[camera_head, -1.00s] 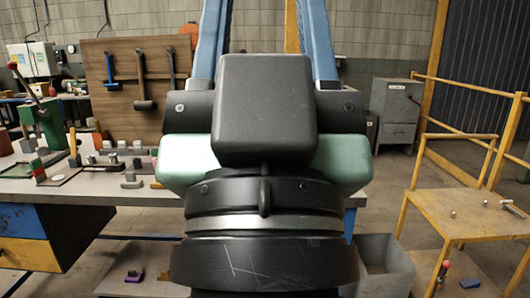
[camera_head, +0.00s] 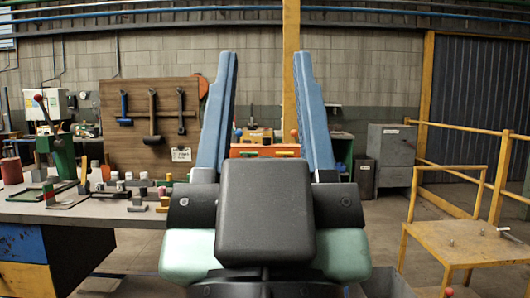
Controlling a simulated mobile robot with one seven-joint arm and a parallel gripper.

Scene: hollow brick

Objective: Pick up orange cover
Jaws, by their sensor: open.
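My gripper (camera_head: 265,58) stands upright in the middle of the view, its two long blue fingers wide apart with nothing between them. I cannot clearly pick out the orange cover. An orange-red box-like thing (camera_head: 246,151) with small items on it shows far behind, between the fingers. A round orange thing (camera_head: 203,86) shows at the right edge of the tool board, partly hidden by the left finger. I cannot tell whether either one is the cover. The black gripper body hides what lies below.
A workbench (camera_head: 112,213) with a green press (camera_head: 60,150) and several small blocks is at the left. A brown tool board (camera_head: 145,110) holds hammers behind it. A yellow table (camera_head: 465,243), a yellow railing (camera_head: 460,128) and a grey cabinet (camera_head: 391,155) are at the right.

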